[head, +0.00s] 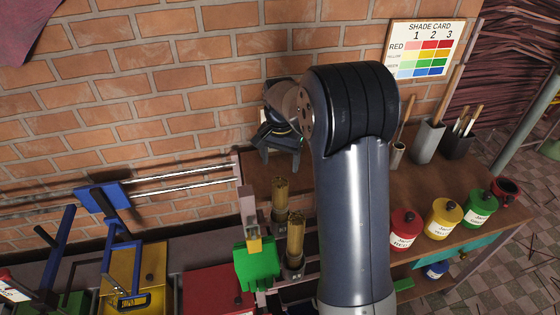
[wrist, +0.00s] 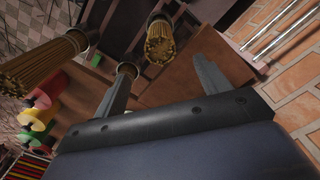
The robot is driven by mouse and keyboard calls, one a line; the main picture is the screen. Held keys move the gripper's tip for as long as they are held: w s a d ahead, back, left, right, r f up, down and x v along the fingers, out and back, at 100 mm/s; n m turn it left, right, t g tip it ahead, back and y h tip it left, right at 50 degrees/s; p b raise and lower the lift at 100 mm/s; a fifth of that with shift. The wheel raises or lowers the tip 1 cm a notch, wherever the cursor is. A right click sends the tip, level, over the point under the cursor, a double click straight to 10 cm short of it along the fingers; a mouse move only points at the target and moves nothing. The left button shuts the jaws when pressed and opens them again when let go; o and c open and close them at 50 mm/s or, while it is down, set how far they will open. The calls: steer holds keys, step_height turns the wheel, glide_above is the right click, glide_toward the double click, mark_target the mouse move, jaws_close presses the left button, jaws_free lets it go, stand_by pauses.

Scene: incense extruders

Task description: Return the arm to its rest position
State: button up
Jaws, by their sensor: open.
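My gripper (head: 281,160) is in front of the brick wall, above the back of the wooden table, partly hidden behind my own arm. In the wrist view my gripper (wrist: 162,65) has its two fingers spread apart with nothing held between them. A bundle of incense sticks (wrist: 161,45) shows beyond the gap between the fingers. In the head view, two bundles, a rear one (head: 280,196) and a front one (head: 295,235), stand upright below my gripper.
A green block-like part (head: 257,265) is left of the bundles. Metal rails (head: 185,182) run along the wall from a blue part (head: 103,197). Red (head: 403,230), yellow (head: 443,218) and green (head: 478,207) jars stand at the table's right. A shade card (head: 426,48) hangs above.

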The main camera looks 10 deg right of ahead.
mark_target(280, 182)
steer(key=shift+f, duration=0.1)
step_height(280, 182, down, 11)
steer(key=shift+s+p, duration=0.1)
steer(key=shift+p, duration=0.7)
steer(key=shift+r+p, duration=0.55)
steer(key=shift+r, duration=0.35)
steer(key=shift+r+p, duration=0.5)
steer(key=shift+r, duration=0.25)
steer(key=shift+f, duration=0.1)
